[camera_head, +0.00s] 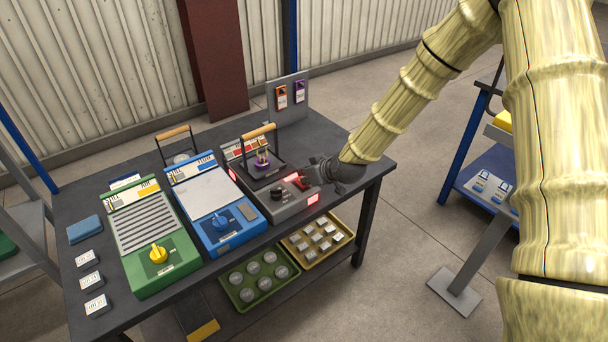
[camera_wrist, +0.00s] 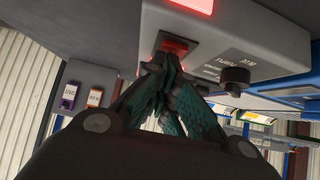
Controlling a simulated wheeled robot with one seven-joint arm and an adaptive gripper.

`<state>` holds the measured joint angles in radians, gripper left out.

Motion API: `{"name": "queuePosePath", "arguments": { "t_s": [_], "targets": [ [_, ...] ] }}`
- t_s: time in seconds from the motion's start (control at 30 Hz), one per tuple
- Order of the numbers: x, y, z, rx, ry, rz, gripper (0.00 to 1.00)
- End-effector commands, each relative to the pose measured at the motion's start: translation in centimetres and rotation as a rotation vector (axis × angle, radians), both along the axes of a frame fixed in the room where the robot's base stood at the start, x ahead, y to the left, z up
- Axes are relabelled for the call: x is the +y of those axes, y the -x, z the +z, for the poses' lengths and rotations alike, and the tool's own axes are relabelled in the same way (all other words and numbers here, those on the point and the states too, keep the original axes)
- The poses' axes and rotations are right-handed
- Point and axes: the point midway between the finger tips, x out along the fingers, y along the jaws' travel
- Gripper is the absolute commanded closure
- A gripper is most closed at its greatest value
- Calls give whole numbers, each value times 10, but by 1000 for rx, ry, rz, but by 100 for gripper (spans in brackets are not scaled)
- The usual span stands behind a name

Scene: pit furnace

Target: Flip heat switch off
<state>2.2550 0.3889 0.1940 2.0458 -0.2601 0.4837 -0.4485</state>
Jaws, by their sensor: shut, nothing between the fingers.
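The heat switch (camera_head: 302,182) is a red switch on the front right of the grey furnace unit (camera_head: 290,208). It also shows in the wrist view (camera_wrist: 176,47), where my fingertips partly hide it. My gripper (camera_head: 312,178) is shut and empty, with its tips at the switch; in the wrist view the fingertips (camera_wrist: 160,62) meet just in front of it, and I cannot tell whether they touch. Red lights glow on the unit (camera_head: 313,199). A black knob (camera_wrist: 235,80) sits beside the switch. I cannot tell the switch's position.
A blue unit (camera_head: 228,240) and a green unit (camera_head: 165,272) stand left on the dark table (camera_head: 345,165). A pot-like item with a wooden handle (camera_head: 259,131) is on the grey unit. An upright panel (camera_head: 289,98) with two tags stands behind. Trays (camera_head: 262,297) sit on the shelf below.

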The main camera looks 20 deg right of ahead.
Motion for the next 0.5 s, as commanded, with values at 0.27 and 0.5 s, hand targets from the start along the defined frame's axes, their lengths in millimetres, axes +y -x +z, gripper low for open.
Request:
{"name": "queuePosePath", "arguments": {
  "t_s": [0.27,0.5],
  "targets": [
    [1,0,3,1,0,1,100],
    [1,1,30,-1,-1,4,100]
  ]
}}
